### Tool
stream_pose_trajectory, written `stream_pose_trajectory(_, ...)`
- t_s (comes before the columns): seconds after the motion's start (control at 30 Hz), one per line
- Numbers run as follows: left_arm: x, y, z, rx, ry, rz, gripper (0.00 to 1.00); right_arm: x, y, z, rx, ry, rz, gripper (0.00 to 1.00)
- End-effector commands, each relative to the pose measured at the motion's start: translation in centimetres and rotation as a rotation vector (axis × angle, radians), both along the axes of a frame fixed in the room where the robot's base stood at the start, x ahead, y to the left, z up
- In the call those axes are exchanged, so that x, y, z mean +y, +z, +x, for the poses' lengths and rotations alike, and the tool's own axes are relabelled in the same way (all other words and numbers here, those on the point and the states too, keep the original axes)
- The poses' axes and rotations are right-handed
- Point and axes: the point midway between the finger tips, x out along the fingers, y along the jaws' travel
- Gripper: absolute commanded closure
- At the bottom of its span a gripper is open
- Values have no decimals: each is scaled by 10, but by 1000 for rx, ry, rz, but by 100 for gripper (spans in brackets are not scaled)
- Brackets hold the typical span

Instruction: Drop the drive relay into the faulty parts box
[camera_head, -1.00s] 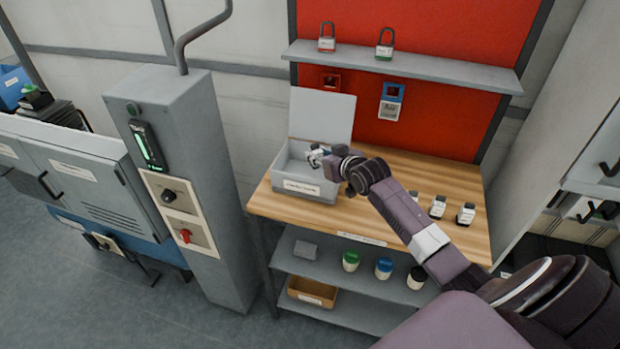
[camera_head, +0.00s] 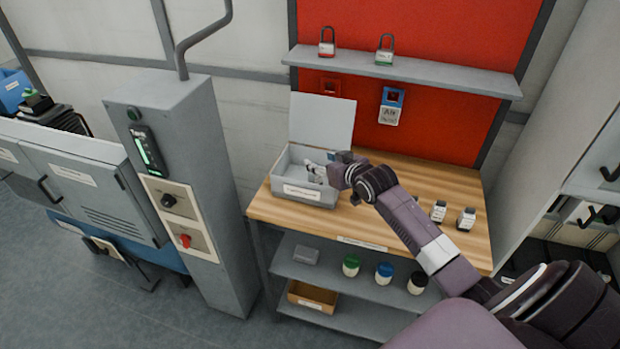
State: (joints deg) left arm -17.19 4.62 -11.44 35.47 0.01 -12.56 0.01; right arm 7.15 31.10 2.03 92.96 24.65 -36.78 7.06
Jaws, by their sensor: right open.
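A grey box (camera_head: 283,181) with its lid (camera_head: 322,120) raised stands at the left end of the wooden bench. Its front label is too blurred to read, so I cannot confirm that it is the faulty parts box. My right gripper (camera_head: 315,170) is open, with its fingers at the box's opening. I see nothing held between the fingers. I cannot make out the drive relay; the gripper and wrist hide part of the box's inside. My left gripper is not in view.
Small black-and-white parts (camera_head: 438,211) stand on the bench (camera_head: 400,165) right of my forearm. A shelf (camera_head: 400,74) with two padlocks is above. Green, blue and black-topped containers (camera_head: 384,272) and a brown tray (camera_head: 312,298) are below. A grey cabinet (camera_head: 185,150) stands left.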

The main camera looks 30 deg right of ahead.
Motion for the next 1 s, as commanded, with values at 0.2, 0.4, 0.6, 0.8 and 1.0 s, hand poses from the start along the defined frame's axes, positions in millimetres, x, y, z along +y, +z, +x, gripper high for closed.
stream_pose_trajectory(0.2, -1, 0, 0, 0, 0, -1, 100, 2, 16, -35, 1, 1, -2, 54)
stream_pose_trajectory(0.4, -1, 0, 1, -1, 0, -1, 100, 5, 31, -65, 0, 0, -1, 54)
stream_pose_trajectory(0.6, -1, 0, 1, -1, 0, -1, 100, 7, 40, -83, 0, 0, -1, 54)
stream_pose_trajectory(0.8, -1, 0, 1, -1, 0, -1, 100, 7, 43, -88, -1, 0, 0, 54)
stream_pose_trajectory(1.0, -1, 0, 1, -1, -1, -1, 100, 7, 43, -88, -1, 0, 0, 54)
